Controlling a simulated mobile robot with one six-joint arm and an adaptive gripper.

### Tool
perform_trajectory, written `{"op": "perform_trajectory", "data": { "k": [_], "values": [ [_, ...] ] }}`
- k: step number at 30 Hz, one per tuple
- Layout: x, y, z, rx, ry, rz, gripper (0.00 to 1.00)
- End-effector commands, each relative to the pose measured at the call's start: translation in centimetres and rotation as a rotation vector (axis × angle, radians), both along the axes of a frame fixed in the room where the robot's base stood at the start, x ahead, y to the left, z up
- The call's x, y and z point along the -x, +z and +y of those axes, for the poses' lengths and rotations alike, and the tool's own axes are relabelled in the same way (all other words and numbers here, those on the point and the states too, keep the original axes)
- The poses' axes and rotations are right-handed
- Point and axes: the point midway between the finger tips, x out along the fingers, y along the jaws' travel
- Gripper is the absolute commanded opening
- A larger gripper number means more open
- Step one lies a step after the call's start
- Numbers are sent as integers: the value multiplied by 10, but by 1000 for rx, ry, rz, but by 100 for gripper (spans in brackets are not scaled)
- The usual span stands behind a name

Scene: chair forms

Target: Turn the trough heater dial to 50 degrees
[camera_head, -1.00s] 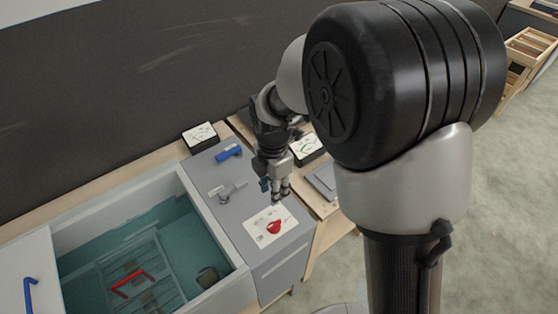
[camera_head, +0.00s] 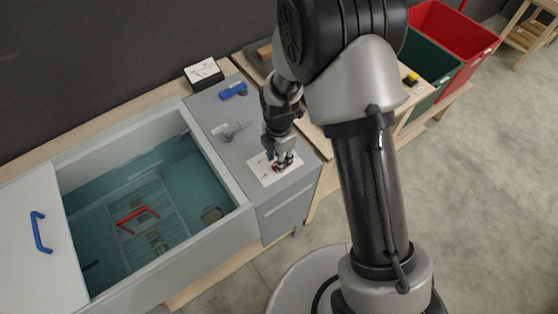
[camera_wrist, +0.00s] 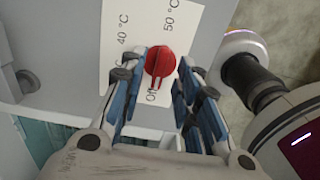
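The red heater dial (camera_wrist: 160,61) sits on a white label card (camera_wrist: 181,42) on the grey cabinet top. In the wrist view, "40 °C" and "50 °C" are readable at the top and "Off" is below the dial; another label is partly covered. A pale mark at the dial's lower edge points toward "Off". My gripper (camera_wrist: 160,73) is open, with its blue-grey fingers on either side of the dial. I cannot tell whether they touch it. In the head view my gripper (camera_head: 284,162) is down at the card, and the dial (camera_head: 275,168) is mostly hidden behind it.
A grey lever (camera_head: 237,131) and a blue handle (camera_head: 233,91) are on the same cabinet. The water trough (camera_head: 221,187), with a red handle inside (camera_head: 138,215), stands left. A white lid (camera_head: 30,265) with a blue handle covers its left end. Green and red bins (camera_head: 428,62) stand at the right.

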Motion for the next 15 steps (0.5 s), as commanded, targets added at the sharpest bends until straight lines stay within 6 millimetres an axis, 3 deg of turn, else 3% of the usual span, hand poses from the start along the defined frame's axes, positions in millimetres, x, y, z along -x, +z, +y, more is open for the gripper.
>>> {"op": "perform_trajectory", "data": {
  "k": [5,13,15],
  "values": [
    [0,-12,0,-1,0,-1,30],
    [0,-13,0,-1,0,-1,30],
    [0,-13,0,-1,0,-1,26]
  ]
}}
